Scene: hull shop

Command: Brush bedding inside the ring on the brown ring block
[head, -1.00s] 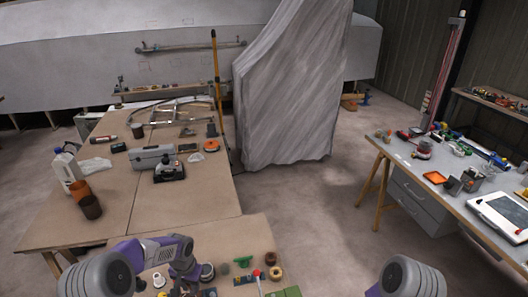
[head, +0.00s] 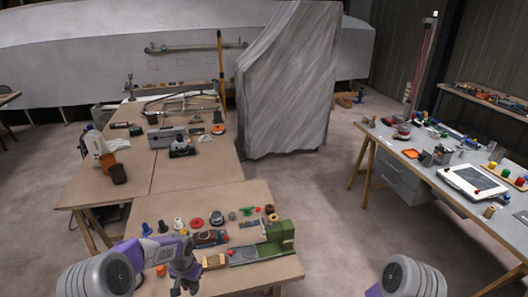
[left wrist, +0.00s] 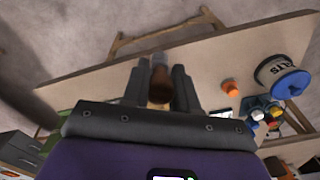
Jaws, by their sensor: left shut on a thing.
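My left gripper (head: 183,284) is over the front edge of the near bench in the head view. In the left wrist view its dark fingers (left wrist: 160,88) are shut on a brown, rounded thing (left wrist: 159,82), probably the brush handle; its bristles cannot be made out. A small brown ring-shaped piece (head: 269,209) stands at the back right of the near bench, apart from the gripper. I cannot tell for sure that it is the brown ring block, nor see any bedding. My right gripper is out of view.
The near bench (head: 150,205) carries a green machine (head: 280,236), a tan block (head: 215,262), a red disc (head: 197,222) and several small parts. The left wrist view shows a labelled tub (left wrist: 283,76) and an orange piece (left wrist: 231,85). Open floor (head: 325,215) lies to the right.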

